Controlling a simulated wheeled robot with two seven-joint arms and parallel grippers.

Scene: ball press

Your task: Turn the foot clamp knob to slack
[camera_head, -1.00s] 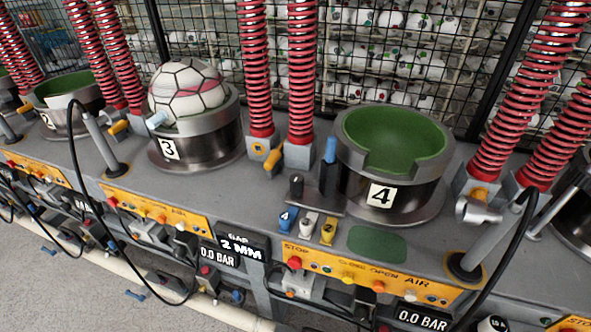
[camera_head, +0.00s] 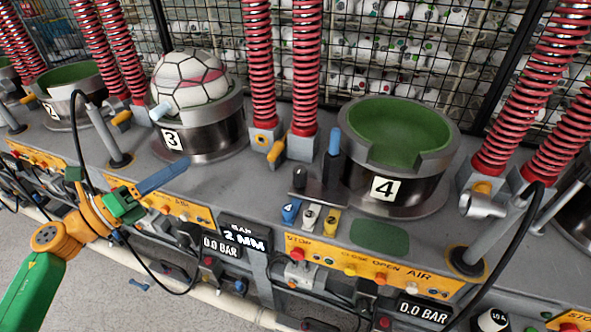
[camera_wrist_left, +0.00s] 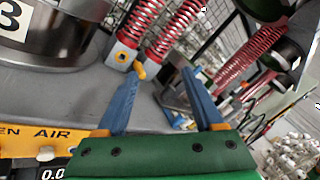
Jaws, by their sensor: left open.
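A dark upright knob (camera_head: 298,180) stands on a small dark plate left of station 4's cup, with a blue-topped post (camera_head: 333,147) beside it. I take it for the foot clamp knob; whether it is tight or slack cannot be seen. My left gripper (camera_head: 165,180) has blue fingers and a green body and hangs in front of station 3, left of the knob and apart from it. In the left wrist view its two fingers (camera_wrist_left: 160,85) are spread with nothing between them. My right gripper is not in view.
Station 3's cup (camera_head: 212,141) holds a white panelled ball (camera_head: 190,80). Station 4's green-lined cup (camera_head: 400,185) is empty. Red springs (camera_head: 305,70) rise behind. Three numbered tabs (camera_head: 310,218) sit before the knob. A black cable (camera_head: 78,150) loops near my left arm.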

